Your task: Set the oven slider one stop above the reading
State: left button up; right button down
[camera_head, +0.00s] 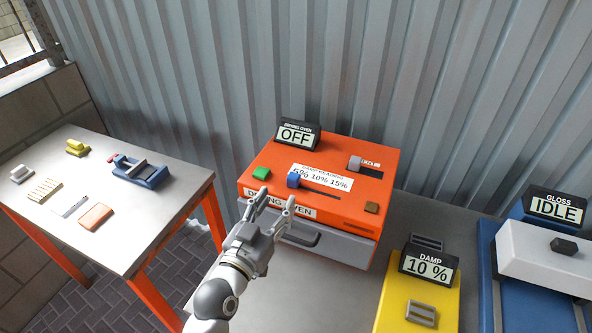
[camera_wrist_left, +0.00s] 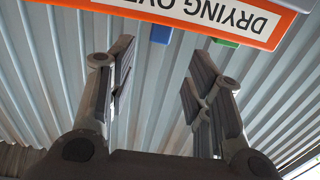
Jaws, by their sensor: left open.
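The orange drying oven (camera_head: 258,185) stands on the grey bench, and its display (camera_head: 297,135) reads OFF. Its blue slider knob (camera_head: 293,180) is at the left end of a slot, by a label (camera_head: 321,177) marked 5% 10% 15%. The yellow damp meter (camera_head: 388,299) has a display (camera_head: 428,267) reading 10 %. My left gripper (camera_head: 272,203) is open and empty in front of the oven's front left, apart from the blue knob. The left wrist view shows its spread fingers (camera_wrist_left: 160,85), with the oven's front label (camera_wrist_left: 215,8) upside down beyond. My right gripper is not in view.
A green button (camera_head: 261,173), a grey knob (camera_head: 355,163) and a brown block (camera_head: 371,208) are also on the oven top. A drawer handle (camera_head: 300,238) sticks out below. A blue and white gloss machine (camera_head: 540,255) reads IDLE. A side table (camera_head: 130,190) holds small items.

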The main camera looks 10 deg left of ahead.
aim_at(291, 180)
pick_arm(q)
jog(key=shift+w+d+r+p, duration=0.1)
jog(key=shift+w+d+p, duration=0.1)
jog(key=shift+w, duration=0.45)
jog(key=shift+w+d+r+p, duration=0.1)
jog(key=shift+w+p, duration=0.05)
jog(key=shift+w, duration=0.45)
jog(key=shift+w+d+f, duration=0.1)
jog(key=shift+w+d, duration=0.05)
jog(key=shift+w, duration=0.7)
jog(key=w, duration=0.1)
jog(key=w+p, duration=0.1)
jog(key=w, duration=0.2)
jog(key=shift+w+d, duration=0.3)
jog(key=shift+d, duration=0.1)
jog(key=shift+w+d+f, duration=0.1)
jog(key=shift+w, duration=0.2)
jog(key=shift+w+p, duration=0.3)
jog(key=shift+w, duration=0.05)
jog(key=c, duration=0.7)
grip_shut()
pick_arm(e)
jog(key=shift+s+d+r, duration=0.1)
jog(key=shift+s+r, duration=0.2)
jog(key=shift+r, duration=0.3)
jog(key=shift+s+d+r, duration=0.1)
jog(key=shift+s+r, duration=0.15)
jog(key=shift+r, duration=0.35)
